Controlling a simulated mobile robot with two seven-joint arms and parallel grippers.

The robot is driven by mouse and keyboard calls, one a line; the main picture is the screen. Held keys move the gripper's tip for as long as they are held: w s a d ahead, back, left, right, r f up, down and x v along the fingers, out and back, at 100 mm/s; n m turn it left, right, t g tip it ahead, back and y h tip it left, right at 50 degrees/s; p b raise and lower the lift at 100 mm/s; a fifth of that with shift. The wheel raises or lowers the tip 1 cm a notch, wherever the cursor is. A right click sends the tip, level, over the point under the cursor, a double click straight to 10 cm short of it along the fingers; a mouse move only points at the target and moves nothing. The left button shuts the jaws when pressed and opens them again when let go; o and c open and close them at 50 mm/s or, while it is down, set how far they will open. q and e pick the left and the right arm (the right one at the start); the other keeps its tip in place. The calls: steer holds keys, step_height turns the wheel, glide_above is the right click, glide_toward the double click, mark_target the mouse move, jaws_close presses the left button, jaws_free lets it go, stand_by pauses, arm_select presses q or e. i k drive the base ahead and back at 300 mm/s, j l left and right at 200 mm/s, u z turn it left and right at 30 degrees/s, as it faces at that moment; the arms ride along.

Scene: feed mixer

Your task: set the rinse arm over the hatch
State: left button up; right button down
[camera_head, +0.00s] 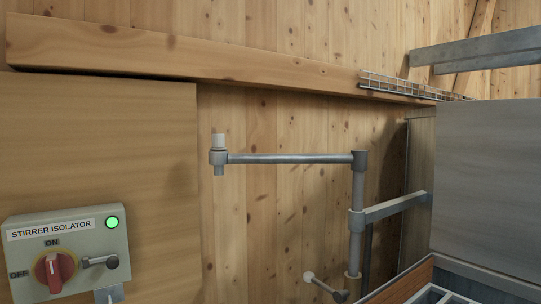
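The rinse arm (290,158) is a grey horizontal pipe in the middle of the head view. Its right end joins the top of an upright post (357,200). Its left end carries a nozzle fitting (218,157) with a pale cap on top and a short spout pointing down. Bare wooden wall shows behind and below the spout. I cannot identify the hatch in this view; a large grey metal body (487,190) stands at the right. Neither of my grippers is in view.
A stirrer isolator box (65,252) with a red knob and a lit green lamp is at lower left, on a wooden panel (110,150). A bracket (396,206) joins the post to the right side. A pale-knobbed handle (325,287) sticks out low by the post.

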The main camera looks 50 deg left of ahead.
mark_target(357, 159)
steer(key=j+u, duration=0.1)
steer(key=u, duration=1.5)
